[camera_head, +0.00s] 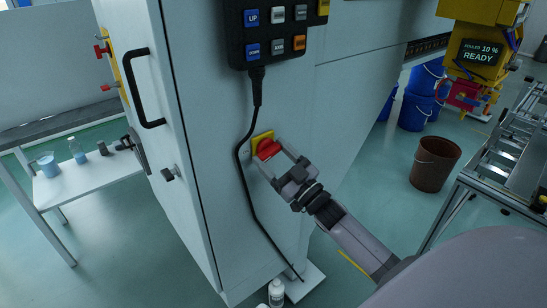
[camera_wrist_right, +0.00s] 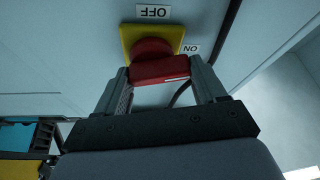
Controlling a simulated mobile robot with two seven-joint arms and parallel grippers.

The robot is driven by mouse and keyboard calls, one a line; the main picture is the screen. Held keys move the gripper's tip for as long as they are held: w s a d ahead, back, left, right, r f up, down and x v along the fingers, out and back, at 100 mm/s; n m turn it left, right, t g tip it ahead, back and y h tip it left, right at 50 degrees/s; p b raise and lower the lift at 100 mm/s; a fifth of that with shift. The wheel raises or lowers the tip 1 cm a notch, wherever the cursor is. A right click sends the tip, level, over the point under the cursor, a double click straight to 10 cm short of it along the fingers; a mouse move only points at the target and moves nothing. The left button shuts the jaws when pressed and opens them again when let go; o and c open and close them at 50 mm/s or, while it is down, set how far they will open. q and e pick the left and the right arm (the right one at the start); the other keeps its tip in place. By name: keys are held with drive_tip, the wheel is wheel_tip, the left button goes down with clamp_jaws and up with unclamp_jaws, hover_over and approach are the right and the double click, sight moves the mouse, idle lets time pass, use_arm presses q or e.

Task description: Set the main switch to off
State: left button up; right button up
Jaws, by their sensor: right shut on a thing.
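The main switch is a red knob (camera_head: 268,149) on a yellow plate (camera_head: 261,138) on the cabinet's side. In the right wrist view the red knob (camera_wrist_right: 150,71) sits on its yellow plate (camera_wrist_right: 130,36), with an OFF label (camera_wrist_right: 153,11) above and an ON label (camera_wrist_right: 191,48) to the right. Both labels look upside down there. A white mark on the knob's bar lies at its right end, on the ON side. My right gripper (camera_head: 275,158) has a finger on each side of the bar and is shut on it. My left gripper is not in view.
A black cable (camera_head: 242,170) hangs from the button pendant (camera_head: 275,30) and passes close to the switch. A brown bucket (camera_head: 435,163) and blue buckets (camera_head: 414,111) stand on the floor to the right. A metal frame (camera_head: 480,180) stands at the far right.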

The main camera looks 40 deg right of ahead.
drive_tip(key=n+y, duration=0.1)
drive_tip(key=n, duration=0.1)
drive_tip(key=n+g+y, duration=0.1)
drive_tip(key=n, duration=0.2)
drive_tip(key=shift+d+y, duration=0.1)
drive_tip(key=shift+y, duration=0.2)
drive_tip(key=n+g, duration=0.1)
drive_tip(key=n, duration=0.1)
drive_tip(key=n+y, duration=0.1)
drive_tip(key=n, duration=0.2)
drive_tip(key=shift+g, duration=0.4)
drive_tip(key=n, duration=0.2)
drive_tip(key=n+g+p, duration=0.1)
drive_tip(key=n, duration=0.1)
drive_tip(key=shift+d+g+y, duration=0.15)
drive_tip(key=shift+g+y, duration=0.15)
drive_tip(key=shift+y, duration=0.1)
drive_tip(key=shift+f+n+g+p, duration=0.1)
drive_tip(key=shift+n+g+p, duration=0.75)
drive_tip(key=shift+n, duration=1.15)
drive_tip(key=o, duration=1)
drive_tip(key=shift+o, duration=0.2)
drive_tip(key=shift+d+f, duration=0.1)
drive_tip(key=shift+d, duration=0.05)
